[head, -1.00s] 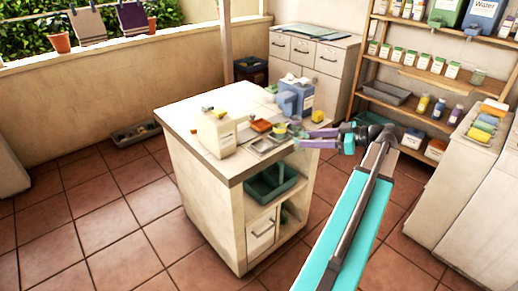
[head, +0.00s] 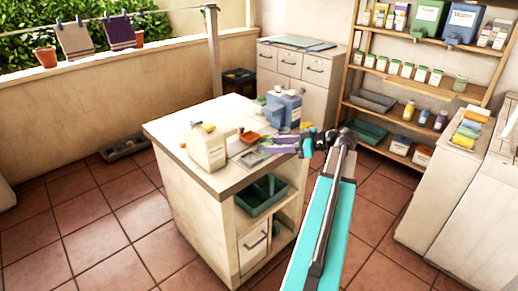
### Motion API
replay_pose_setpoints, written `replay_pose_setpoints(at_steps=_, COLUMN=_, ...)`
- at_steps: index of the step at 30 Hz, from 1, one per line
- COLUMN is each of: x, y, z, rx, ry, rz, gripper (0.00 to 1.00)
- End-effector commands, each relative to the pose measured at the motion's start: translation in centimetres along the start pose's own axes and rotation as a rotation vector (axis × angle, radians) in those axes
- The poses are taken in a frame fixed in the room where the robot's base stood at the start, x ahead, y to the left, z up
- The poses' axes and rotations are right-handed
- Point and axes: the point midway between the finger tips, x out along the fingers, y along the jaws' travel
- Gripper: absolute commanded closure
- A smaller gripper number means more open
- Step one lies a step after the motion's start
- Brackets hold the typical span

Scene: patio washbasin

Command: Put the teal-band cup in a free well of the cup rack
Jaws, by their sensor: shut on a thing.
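My gripper (head: 274,146) reaches in over the right side of the island top, its purple fingers pointing left. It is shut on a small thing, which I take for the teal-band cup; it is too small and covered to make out. A flat grey tray-like piece (head: 250,159), which looks like the cup rack, lies on the island top just left of and below the fingertips. Its wells, and whether any is free, cannot be made out. Whether the held thing touches it cannot be told.
On the island top (head: 165,130) stand a cream container (head: 206,148), a blue dispenser (head: 284,108) behind the gripper and a small orange dish (head: 250,137). A green bin (head: 259,196) sits on the shelf below. The island's left back corner is clear.

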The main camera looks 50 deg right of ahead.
Motion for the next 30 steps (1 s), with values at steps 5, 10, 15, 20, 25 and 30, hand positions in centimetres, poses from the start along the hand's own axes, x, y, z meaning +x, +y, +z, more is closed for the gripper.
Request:
replay_pose_setpoints(at_steps=5, x=3.2, y=0.7, z=-0.7, rx=0.0, ry=0.0, rz=-0.003, gripper=0.83)
replay_pose_setpoints(at_steps=10, x=5.5, y=1.1, z=-1.2, rx=0.0, ry=0.0, rz=-0.002, gripper=0.83)
replay_pose_setpoints(at_steps=15, x=6.4, y=1.3, z=-1.3, rx=0.0, ry=0.0, rz=-0.001, gripper=0.83)
replay_pose_setpoints(at_steps=20, x=6.4, y=1.3, z=-1.3, rx=0.0, ry=0.0, rz=-0.001, gripper=0.83)
replay_pose_setpoints(at_steps=25, x=6.5, y=1.2, z=-1.2, rx=0.0, ry=0.0, rz=-0.001, gripper=0.83)
replay_pose_setpoints(at_steps=30, x=6.8, y=1.2, z=-0.3, rx=0.001, ry=0.0, rz=-0.002, gripper=0.83)
